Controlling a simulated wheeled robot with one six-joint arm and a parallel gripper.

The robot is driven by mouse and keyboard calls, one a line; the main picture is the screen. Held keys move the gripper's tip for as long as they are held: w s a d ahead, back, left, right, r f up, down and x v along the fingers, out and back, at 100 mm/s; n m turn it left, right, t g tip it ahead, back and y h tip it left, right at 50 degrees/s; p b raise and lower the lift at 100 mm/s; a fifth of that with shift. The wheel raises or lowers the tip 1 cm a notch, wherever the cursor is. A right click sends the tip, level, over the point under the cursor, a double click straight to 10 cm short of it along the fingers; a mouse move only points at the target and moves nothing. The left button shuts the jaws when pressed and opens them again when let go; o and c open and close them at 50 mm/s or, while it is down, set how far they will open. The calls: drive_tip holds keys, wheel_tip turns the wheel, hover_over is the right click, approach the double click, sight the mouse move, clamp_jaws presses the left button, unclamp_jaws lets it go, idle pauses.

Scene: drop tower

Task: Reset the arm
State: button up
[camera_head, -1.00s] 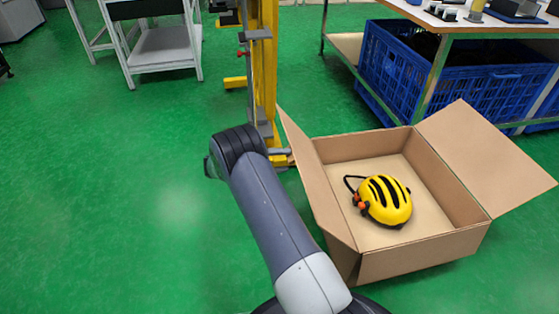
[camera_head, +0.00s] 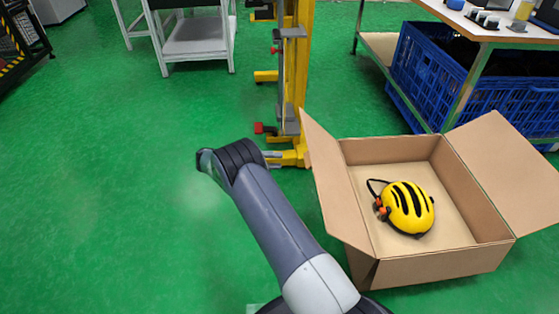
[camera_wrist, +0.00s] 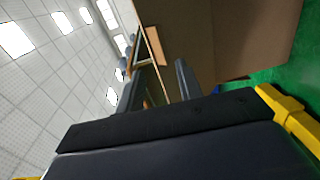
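My arm reaches up from the bottom middle of the head view, bent at a dark joint, and my gripper is out of sight there. In the wrist view my gripper (camera_wrist: 160,75) shows two dark fingers standing apart, with nothing visible held between them. A yellow helmet (camera_head: 410,209) with black vents lies in an open cardboard box (camera_head: 440,269), to the right of my arm. Brown cardboard-like panels fill the upper right of the wrist view; I cannot tell how near the fingers they are.
A yellow tower (camera_head: 301,60) stands on the floor behind the box's left flap. A workbench (camera_head: 490,28) with blue crates (camera_head: 430,75) beneath is at the upper right. A grey cart (camera_head: 196,42) stands at the back. Green floor (camera_head: 100,180) is clear on the left.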

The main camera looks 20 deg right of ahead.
drive_tip(key=shift+d, duration=0.1)
drive_tip(key=b+x, duration=0.1)
drive_tip(key=x, duration=0.6)
idle(0.4)
